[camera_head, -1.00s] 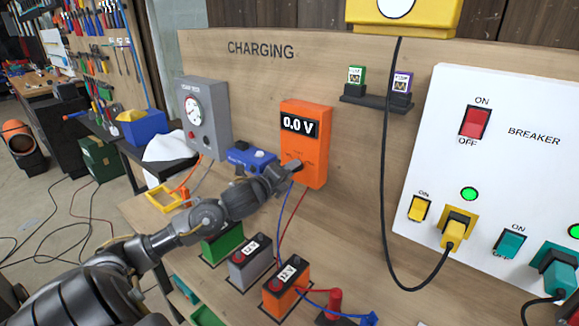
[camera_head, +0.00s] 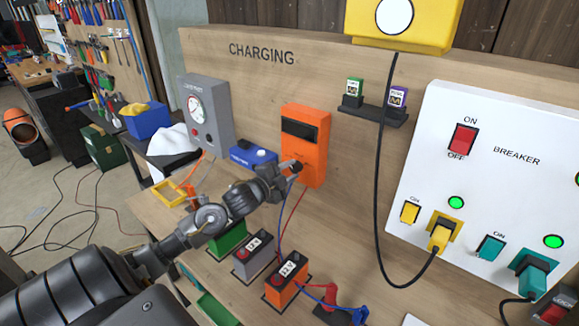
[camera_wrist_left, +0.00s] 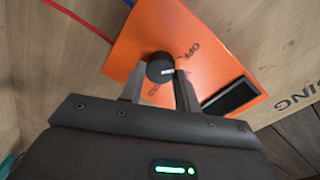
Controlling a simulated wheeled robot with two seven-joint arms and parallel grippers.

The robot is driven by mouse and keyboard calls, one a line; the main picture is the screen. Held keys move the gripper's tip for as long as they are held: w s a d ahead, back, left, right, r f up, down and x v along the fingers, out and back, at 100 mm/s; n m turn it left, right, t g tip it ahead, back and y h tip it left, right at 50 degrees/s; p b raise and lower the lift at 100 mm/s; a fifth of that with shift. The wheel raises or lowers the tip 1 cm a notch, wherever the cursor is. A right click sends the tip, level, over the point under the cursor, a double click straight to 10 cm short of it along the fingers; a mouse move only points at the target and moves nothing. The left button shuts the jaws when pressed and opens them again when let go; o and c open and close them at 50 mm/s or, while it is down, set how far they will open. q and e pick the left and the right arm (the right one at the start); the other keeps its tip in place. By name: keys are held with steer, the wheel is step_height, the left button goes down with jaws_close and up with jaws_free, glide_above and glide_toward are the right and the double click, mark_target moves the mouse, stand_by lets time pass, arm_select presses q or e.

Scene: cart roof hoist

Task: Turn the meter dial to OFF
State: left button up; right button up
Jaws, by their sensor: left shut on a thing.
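The orange meter (camera_head: 318,145) is mounted on the wooden board, and its display is dark and blank. In the left wrist view the meter (camera_wrist_left: 205,40) fills the upper middle, with its black dial (camera_wrist_left: 160,68) between my fingertips. The dial's white mark points right in this view, and the printed OFF (camera_wrist_left: 190,51) is close by on its upper right. My left gripper (camera_head: 295,167) is shut on the dial; it also shows in the left wrist view (camera_wrist_left: 160,75). My right gripper is out of view.
A gray tester (camera_head: 205,110) and a blue box (camera_head: 250,157) are left of the meter. Batteries (camera_head: 288,284) with red and blue leads are below. A black cable (camera_head: 382,190) hangs right of the meter, beside the white breaker panel (camera_head: 500,180).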

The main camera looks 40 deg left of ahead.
arm_select(q)
steer(key=shift+n+p, duration=0.5)
steer(key=shift+n, duration=0.3)
steer(key=o, duration=1)
steer(key=shift+s+a+r+b, duration=0.15)
steer(key=shift+s+b, duration=0.75)
steer(key=shift+s, duration=1.8)
steer(key=shift+s+d+r+b, duration=0.15)
steer(key=shift+s+b, duration=0.7)
steer(key=shift+s, duration=1.85)
